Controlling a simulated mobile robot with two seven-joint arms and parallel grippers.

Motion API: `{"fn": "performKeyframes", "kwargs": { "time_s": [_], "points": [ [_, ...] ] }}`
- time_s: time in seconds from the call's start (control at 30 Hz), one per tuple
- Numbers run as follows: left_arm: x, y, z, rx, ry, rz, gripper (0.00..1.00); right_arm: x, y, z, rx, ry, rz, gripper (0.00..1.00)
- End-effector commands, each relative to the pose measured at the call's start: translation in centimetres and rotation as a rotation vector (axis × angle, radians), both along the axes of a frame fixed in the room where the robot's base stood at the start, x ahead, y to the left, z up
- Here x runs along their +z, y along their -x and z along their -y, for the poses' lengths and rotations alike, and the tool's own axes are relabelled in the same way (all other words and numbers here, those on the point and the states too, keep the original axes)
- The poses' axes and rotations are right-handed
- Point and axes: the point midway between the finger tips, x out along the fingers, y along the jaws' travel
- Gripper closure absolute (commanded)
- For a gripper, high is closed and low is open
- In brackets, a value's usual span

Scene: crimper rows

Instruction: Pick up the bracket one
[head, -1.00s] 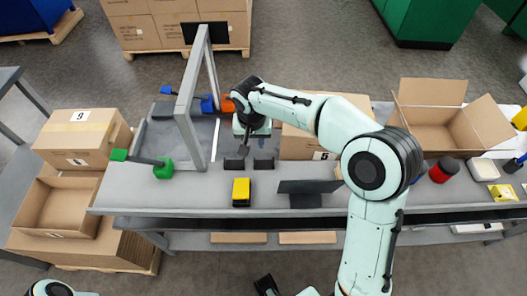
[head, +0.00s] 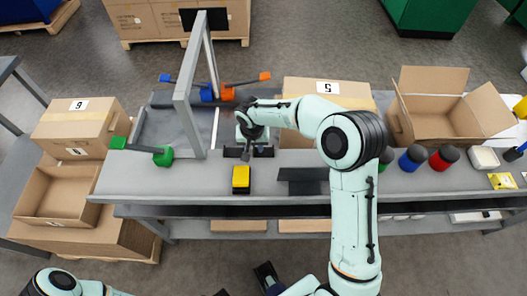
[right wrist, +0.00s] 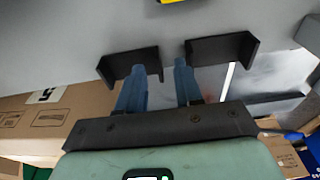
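Two small dark brackets stand side by side on the grey table, a left one (head: 232,152) and a right one (head: 264,152); I cannot tell which the task means. They also show in the right wrist view, one at left (right wrist: 128,66) and one at right (right wrist: 222,48). My right gripper (right wrist: 161,68) is at these brackets, its two blue fingers apart, with nothing seen between them. Its left fingertip overlaps the left bracket in the picture; contact is unclear. In the head view my arm and wrist partly hide the spot.
A yellow block (head: 241,179) lies in front of the brackets and a black stand (head: 302,187) to their right. A grey frame (head: 186,95) rises at left, near blue (head: 206,94), orange (head: 228,94) and green (head: 162,157) tools. A closed box (head: 325,97) stands behind.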

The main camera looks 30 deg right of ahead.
Motion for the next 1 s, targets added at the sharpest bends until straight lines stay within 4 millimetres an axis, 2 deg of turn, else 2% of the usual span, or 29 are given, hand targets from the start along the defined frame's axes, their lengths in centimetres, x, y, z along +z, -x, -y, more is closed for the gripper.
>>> {"fn": "performKeyframes", "kwargs": {
  "time_s": [0.27, 0.3, 0.4, 0.8, 1.0],
  "points": [
    [0.0, 0.0, 0.0, 0.000, 0.000, 0.000, 0.57, -0.5, -0.1, 0.0, 0.000, 0.000, 0.000, 0.65],
    [0.0, 0.0, 0.0, 0.000, 0.000, 0.000, 0.57, -0.5, -0.1, 0.0, 0.000, 0.000, 0.000, 0.68],
    [0.0, 0.0, 0.0, 0.000, 0.000, 0.000, 0.57, -0.5, -0.1, 0.0, 0.000, 0.000, 0.000, 1.00],
    [0.0, 0.0, 0.0, 0.000, 0.000, 0.000, 0.57, -0.4, -0.1, 0.0, 0.000, 0.001, 0.001, 1.00],
    [0.1, 0.0, 0.0, 0.000, 0.000, 0.000, 0.57, 1.1, -0.1, 0.0, -0.002, 0.000, 0.002, 1.00]
  ]
}}
